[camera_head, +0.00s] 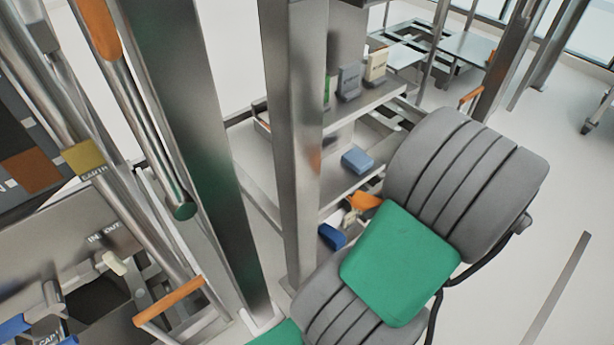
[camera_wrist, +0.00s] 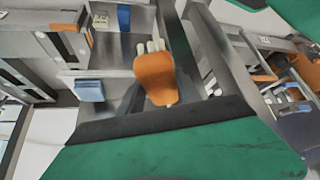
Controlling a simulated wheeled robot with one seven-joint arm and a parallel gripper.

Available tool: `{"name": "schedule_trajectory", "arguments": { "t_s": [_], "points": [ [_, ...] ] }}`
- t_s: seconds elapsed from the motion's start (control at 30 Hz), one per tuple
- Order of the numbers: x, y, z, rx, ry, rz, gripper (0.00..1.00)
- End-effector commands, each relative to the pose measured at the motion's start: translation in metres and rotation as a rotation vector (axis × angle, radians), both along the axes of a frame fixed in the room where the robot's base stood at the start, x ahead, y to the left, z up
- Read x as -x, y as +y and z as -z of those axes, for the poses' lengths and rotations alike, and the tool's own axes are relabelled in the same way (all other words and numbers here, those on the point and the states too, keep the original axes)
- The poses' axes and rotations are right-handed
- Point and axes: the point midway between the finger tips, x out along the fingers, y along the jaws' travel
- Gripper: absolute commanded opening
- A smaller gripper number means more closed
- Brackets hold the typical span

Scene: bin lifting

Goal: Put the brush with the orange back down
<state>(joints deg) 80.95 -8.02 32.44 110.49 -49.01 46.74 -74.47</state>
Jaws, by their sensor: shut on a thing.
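The brush with the orange back (camera_wrist: 155,80) is in the middle of the wrist view, its pale bristles (camera_wrist: 150,46) pointing away from the camera. My gripper (camera_wrist: 160,94) is shut on it, with dark fingers on either side of the orange part. In the head view the orange back (camera_head: 366,201) shows just past my green wrist cover, in front of the shelving. My arm hides most of the gripper there. I cannot tell whether the brush touches any surface.
A blue block (camera_head: 357,160) lies on a metal shelf; it also shows in the wrist view (camera_wrist: 89,90). A grey item (camera_head: 349,81) and a beige item (camera_head: 376,66) stand on the shelf above. Another blue item (camera_head: 332,237) is lower down. Metal posts (camera_head: 294,130) stand left of my arm.

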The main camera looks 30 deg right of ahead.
Motion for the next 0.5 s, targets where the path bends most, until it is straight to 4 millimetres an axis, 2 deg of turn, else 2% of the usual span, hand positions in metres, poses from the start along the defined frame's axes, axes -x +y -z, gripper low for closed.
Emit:
{"name": "schedule_trajectory", "arguments": {
  "t_s": [0.07, 0.17, 0.5],
  "points": [
    [-0.003, 0.000, 0.003, 0.001, 0.000, -0.010, 0.08],
    [-0.026, 0.006, 0.004, 0.002, 0.000, -0.022, 0.08],
    [-0.131, 0.022, 0.005, 0.002, 0.000, -0.024, 0.08]
  ]
}}
